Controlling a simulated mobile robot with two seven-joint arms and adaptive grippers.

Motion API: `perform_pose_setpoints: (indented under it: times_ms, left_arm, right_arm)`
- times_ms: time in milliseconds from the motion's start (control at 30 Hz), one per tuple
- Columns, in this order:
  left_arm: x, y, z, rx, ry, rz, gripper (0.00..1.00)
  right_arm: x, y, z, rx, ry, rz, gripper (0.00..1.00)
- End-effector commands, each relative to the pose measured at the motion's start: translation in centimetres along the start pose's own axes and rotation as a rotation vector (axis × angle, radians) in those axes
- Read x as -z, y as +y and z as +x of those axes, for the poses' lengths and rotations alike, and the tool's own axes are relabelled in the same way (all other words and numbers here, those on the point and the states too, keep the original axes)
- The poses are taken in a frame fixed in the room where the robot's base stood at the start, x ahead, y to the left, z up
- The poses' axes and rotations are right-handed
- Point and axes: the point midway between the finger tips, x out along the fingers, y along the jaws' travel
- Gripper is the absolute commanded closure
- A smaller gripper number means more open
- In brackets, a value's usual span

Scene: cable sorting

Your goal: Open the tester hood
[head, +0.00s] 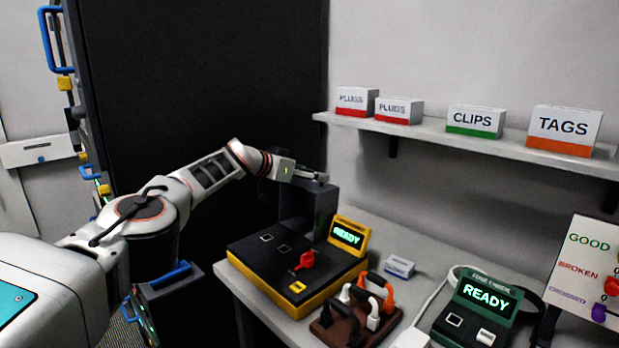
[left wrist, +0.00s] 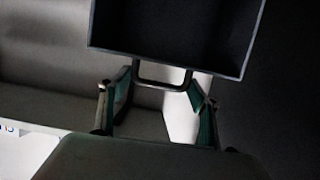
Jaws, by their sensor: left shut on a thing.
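The black and yellow tester (head: 290,285) stands on the bench with its top uncovered. It shows a red knob (head: 304,261) and a lit READY screen (head: 347,235). The dark grey hood (head: 308,212) stands raised at the tester's back edge. My left gripper (head: 312,177) is at the hood's upper end. In the left wrist view, the hood (left wrist: 175,40) is a dark box with a U-shaped handle (left wrist: 162,86). My left gripper (left wrist: 162,100) has its green-padded fingers around this handle, shut on it. My right gripper is not in view.
A brown rack with plugs (head: 355,318) and a green READY tester (head: 478,308) stand to the right on the bench. A shelf (head: 465,138) holds labelled boxes above. A tall dark cabinet (head: 200,80) stands behind my left arm.

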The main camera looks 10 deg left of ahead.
Motion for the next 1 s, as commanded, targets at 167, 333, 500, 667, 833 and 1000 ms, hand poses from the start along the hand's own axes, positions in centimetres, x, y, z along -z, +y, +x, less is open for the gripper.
perform_pose_setpoints:
  times_ms: [167, 333, 500, 667, 833, 1000]
  left_arm:
    - [0.89, 0.56, 0.00, -0.006, -0.002, -0.004, 0.76]
    - [0.96, 0.46, -0.07, -0.003, -0.005, -0.002, 0.76]
    - [1.00, 0.38, -0.11, -0.001, -0.005, -0.001, 0.76]
    - [1.02, 0.32, -0.13, 0.000, -0.004, 0.000, 0.76]
    - [0.73, 0.19, -0.11, 0.002, -0.007, 0.000, 0.31]
    - [0.38, 0.04, -0.07, 0.003, -0.011, -0.001, 0.31]
  right_arm:
    - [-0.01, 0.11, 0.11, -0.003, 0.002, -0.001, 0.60]
    - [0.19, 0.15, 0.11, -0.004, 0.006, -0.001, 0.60]
    - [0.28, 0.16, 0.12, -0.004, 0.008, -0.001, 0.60]
    - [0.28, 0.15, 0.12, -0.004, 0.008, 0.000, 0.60]
    - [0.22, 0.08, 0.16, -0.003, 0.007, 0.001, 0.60]
    - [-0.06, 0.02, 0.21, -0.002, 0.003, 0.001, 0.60]
